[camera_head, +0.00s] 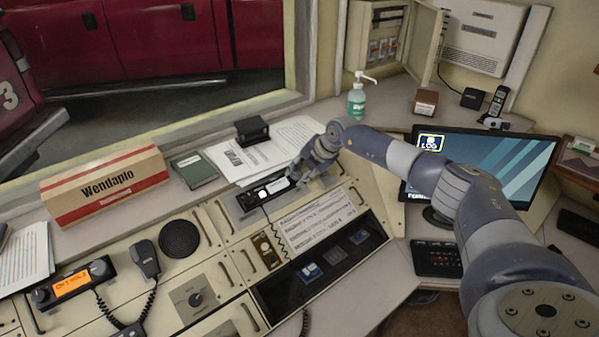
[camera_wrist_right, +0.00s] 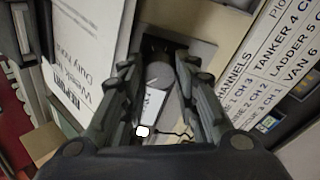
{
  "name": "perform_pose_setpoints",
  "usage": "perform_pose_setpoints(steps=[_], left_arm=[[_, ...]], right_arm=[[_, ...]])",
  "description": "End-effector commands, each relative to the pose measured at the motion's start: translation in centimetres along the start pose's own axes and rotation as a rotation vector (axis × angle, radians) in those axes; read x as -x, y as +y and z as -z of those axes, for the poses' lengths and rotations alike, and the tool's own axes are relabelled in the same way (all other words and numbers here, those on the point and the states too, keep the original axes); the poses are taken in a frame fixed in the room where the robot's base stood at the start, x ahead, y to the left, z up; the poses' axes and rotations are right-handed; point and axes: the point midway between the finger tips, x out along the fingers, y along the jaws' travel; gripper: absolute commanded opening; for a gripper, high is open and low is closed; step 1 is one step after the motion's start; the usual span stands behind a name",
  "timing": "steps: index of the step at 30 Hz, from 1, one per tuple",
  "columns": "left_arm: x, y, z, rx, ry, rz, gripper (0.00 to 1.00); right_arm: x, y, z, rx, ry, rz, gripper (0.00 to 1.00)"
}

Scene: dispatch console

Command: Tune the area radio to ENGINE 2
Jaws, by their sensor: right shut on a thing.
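A black radio (camera_head: 262,193) with a small white-lit display sits in the sloped console panel. My right gripper (camera_head: 299,174) is at the right end of this radio. In the right wrist view my right gripper (camera_wrist_right: 160,68) has its fingers on both sides of a round grey knob (camera_wrist_right: 158,76) and is shut on it. The radio's display (camera_wrist_right: 150,105) lies just below the knob there, its text too small to read. A printed channels card (camera_head: 318,218) lies beside the radio; it also shows in the right wrist view (camera_wrist_right: 265,75). My left gripper is not in view.
A second radio (camera_head: 70,287) with an orange display and a handset (camera_head: 146,260) are at the lower left. Papers (camera_head: 297,135), a black box (camera_head: 252,130) and a sanitizer bottle (camera_head: 356,101) stand behind the panel. A monitor (camera_head: 520,170) is at the right.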

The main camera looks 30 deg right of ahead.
Motion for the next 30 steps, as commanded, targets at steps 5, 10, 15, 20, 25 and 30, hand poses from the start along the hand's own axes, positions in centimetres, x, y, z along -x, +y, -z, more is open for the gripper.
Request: perform_pose_setpoints(steps=[5, 10, 15, 20, 25, 30], left_arm=[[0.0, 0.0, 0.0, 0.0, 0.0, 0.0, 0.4], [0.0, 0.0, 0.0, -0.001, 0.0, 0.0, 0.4], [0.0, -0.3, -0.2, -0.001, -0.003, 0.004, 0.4], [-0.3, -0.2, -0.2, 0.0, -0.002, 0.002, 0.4], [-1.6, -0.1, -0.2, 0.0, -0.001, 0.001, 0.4], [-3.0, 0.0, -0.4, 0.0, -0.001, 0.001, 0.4]], right_arm=[[0.0, 0.0, -0.1, 0.001, -0.001, 0.0, 0.49], [0.0, 0.0, -0.1, 0.001, -0.001, 0.0, 0.49], [0.0, 0.0, 0.0, 0.001, -0.001, -0.001, 0.49], [-0.1, 0.0, 0.0, 0.019, 0.0, 0.001, 0.49], [-0.2, -0.1, -0.1, 0.131, 0.006, 0.013, 0.49], [-0.3, 0.0, -0.1, 0.323, 0.018, 0.034, 0.49]])
